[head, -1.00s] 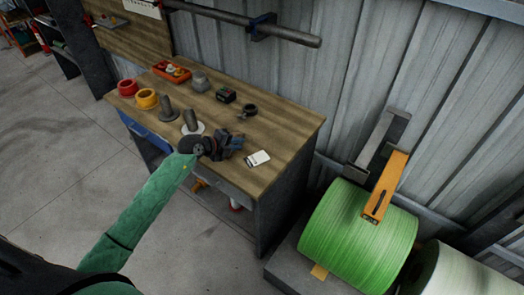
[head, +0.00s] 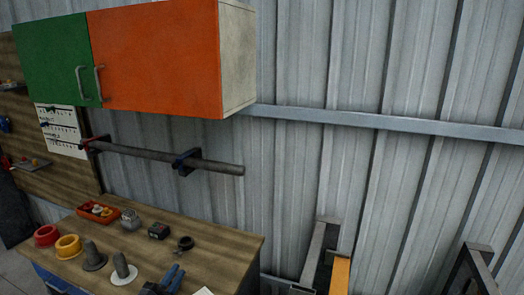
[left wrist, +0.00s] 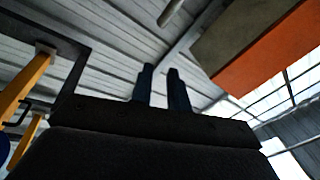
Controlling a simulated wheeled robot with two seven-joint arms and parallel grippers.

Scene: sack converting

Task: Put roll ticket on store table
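A white card (head: 203,291), which looks like the roll ticket, lies on the wooden table (head: 215,243) and is mostly cut off by the bottom edge of the head view. My left gripper (head: 173,277) is just left of it, over the table's front part. In the left wrist view its two dark fingers (left wrist: 161,85) stand a little apart with nothing between them. My right gripper is in neither view.
Red (head: 47,235) and yellow (head: 68,246) rings, dark spindles and a red tray (head: 98,211) stand on the table. A bar (head: 210,165) juts from the wall above it. An orange cabinet door (head: 155,60) hangs higher.

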